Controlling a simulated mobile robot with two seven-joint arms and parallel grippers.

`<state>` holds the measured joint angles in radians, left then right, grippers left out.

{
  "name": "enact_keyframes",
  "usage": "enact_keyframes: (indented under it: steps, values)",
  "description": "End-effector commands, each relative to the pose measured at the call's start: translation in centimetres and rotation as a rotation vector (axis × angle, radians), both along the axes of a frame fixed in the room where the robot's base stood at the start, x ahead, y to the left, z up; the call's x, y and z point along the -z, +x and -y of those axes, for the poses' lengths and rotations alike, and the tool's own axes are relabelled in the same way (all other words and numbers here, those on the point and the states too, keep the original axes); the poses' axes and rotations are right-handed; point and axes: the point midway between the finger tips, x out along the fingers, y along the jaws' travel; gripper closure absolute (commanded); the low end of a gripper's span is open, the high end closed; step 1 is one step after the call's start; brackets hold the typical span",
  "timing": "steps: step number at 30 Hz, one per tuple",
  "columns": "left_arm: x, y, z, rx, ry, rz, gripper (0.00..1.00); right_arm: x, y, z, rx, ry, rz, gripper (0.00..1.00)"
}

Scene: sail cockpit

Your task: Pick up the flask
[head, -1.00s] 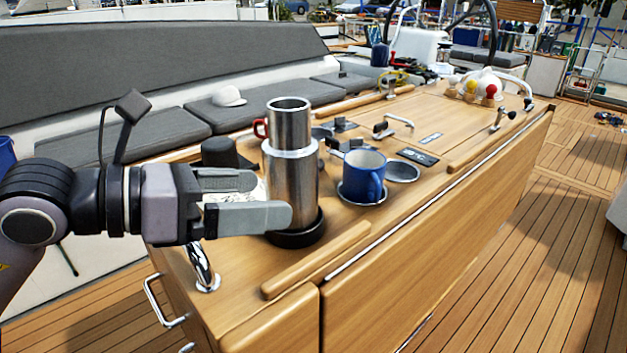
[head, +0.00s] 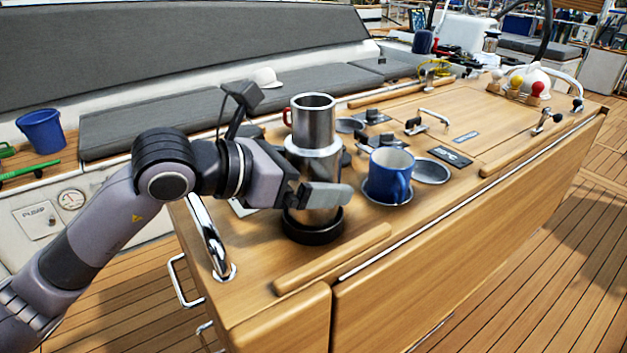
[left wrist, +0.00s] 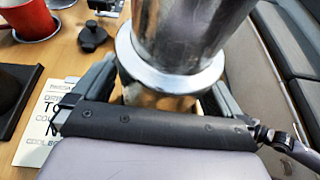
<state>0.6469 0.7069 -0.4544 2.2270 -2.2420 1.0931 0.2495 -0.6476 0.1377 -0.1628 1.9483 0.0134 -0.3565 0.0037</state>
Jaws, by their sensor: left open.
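The flask (head: 313,148) is a steel cylinder with a steel cup-like top, standing upright in a black ring holder on the wooden cockpit table (head: 440,200). My left gripper (head: 322,196) is open at the flask's lower body, with one finger crossing in front of it. In the left wrist view the flask (left wrist: 180,40) rises between the two spread fingers, close to the palm. Whether the fingers touch it cannot be told. The flask's lower part is partly hidden by the near finger. My right gripper is not in view.
A blue mug (head: 388,176) stands in a holder just right of the flask, beside an empty round holder (head: 432,171). A red mug (left wrist: 32,18) shows in the left wrist view, near a printed card (left wrist: 38,128). A steel rail (head: 208,238) stands at the table's left end.

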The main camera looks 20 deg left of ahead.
Motion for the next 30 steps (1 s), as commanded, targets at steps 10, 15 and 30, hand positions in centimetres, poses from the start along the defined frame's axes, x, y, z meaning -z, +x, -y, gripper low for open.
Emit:
enact_keyframes:
  steps: [10,15,30]
  values:
    - [0.1,0.2,0.2,-0.001,0.001,0.001,0.26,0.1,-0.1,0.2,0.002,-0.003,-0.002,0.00]
    - [-0.1,0.2,0.2,0.000,-0.002,0.005,0.66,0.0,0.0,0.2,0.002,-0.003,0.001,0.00]
    - [-1.0,0.2,0.1,0.000,-0.003,0.007,0.66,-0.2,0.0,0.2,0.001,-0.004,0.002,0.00]
